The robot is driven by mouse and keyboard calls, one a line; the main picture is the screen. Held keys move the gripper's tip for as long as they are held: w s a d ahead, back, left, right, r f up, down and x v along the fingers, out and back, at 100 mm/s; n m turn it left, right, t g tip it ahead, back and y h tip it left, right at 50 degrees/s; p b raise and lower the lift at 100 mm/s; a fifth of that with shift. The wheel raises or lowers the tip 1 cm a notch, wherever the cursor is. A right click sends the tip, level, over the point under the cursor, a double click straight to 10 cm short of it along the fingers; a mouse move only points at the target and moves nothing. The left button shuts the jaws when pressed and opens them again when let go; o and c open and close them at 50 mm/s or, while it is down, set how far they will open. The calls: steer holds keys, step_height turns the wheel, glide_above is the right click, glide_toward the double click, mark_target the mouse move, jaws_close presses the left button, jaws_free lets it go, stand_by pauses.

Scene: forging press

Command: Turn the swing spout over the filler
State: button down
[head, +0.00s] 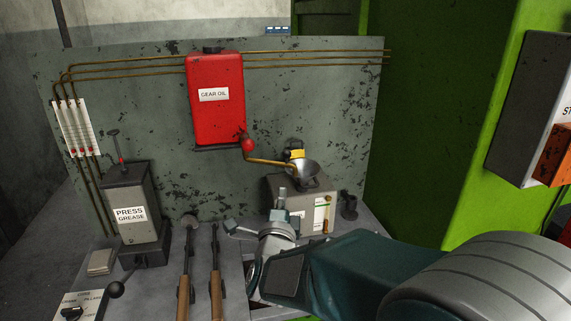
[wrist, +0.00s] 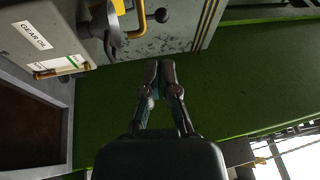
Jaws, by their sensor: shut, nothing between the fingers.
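The swing spout is a brass pipe (head: 268,162) running right and down from below the red GEAR OIL tank (head: 216,120), with a red knob (head: 248,145) at its pivot. Its outer end shows at the left rim of a grey funnel (head: 308,172) on the grey filler box (head: 326,200). From here I cannot tell whether the end is inside the funnel. A yellow part (head: 297,154) is beside the funnel. In the wrist view, my gripper (wrist: 158,68) is shut and empty, apart from the filler box (wrist: 40,35) and a yellow pipe (wrist: 136,22).
A PRESS GREASE box (head: 131,203) with a lever stands at left. Two wooden-handled tools (head: 215,270) lie on the bench. A small dark cup (head: 349,207) stands right of the filler box. A green press frame (head: 495,130) rises at right.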

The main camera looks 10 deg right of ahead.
mark_target(286, 158)
steer(key=x, duration=1.1)
steer(key=shift+w+a, duration=0.1)
steer(key=shift+a, duration=0.15)
